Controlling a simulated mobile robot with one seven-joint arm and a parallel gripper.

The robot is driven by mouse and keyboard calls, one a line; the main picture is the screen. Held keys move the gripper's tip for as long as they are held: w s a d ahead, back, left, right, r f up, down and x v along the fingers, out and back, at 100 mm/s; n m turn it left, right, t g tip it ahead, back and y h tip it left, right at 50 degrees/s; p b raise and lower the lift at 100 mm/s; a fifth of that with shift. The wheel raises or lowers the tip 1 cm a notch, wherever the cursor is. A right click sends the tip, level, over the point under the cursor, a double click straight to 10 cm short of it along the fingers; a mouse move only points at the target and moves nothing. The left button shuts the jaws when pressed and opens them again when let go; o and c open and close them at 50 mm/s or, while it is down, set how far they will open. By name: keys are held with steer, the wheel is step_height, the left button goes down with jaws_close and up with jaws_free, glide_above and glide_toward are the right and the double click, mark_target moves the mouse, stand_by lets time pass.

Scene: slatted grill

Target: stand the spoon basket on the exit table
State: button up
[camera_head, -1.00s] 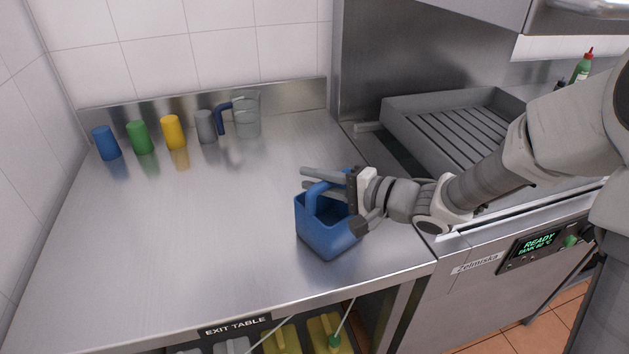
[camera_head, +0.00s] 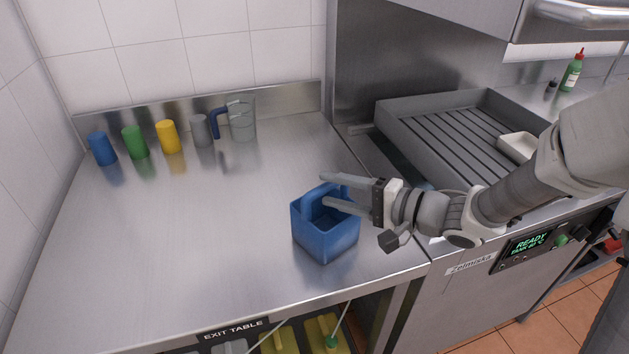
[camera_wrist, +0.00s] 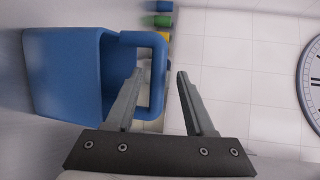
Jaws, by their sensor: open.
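The blue spoon basket (camera_head: 325,238) stands upright on the exit table (camera_head: 190,240), near its right front part. Its looped handle (camera_head: 312,200) rises from the top. My gripper (camera_head: 325,190) is open at the basket's top right, with its fingers pointing left around the handle's height. In the wrist view the basket (camera_wrist: 65,75) is at the left, and one finger of my gripper (camera_wrist: 160,75) overlaps the handle's opening while the other is apart from it to the right. The view does not settle whether a finger touches the handle. I see no spoons; the basket's inside is mostly hidden.
Blue, green, yellow and grey cups (camera_head: 168,137) and a clear jug (camera_head: 242,120) stand along the back of the table. The slatted grill tray (camera_head: 440,140) is at the right, with a pale container (camera_head: 517,147) on it. The table's left and middle are clear.

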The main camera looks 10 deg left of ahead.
steer(key=p+v, duration=0.1)
steer(key=v, duration=0.5)
steer(key=shift+d+r, duration=0.1)
steer(key=w+d+r+n+t+h+p, duration=0.1)
steer(key=w+d+r+n+t+h, duration=0.2)
steer(key=w+d+t+h, duration=0.3)
steer(key=s+d+r+h+p, duration=0.1)
steer(key=d+r+h+p, duration=0.1)
steer(key=d+r+h, duration=0.6)
steer(key=s+d+r+g+h, duration=0.15)
steer(key=s+d+h, duration=0.35)
steer(key=s, duration=0.6)
steer(key=s+a+f+n+g+y, duration=0.1)
steer(key=s+a+f+g+y, duration=0.1)
steer(key=s, duration=0.8)
steer(key=shift+a+f+n+g+y+p, duration=0.25)
steer(key=shift+f+n+g+y+p, duration=0.05)
steer(key=shift+g+y, duration=0.7)
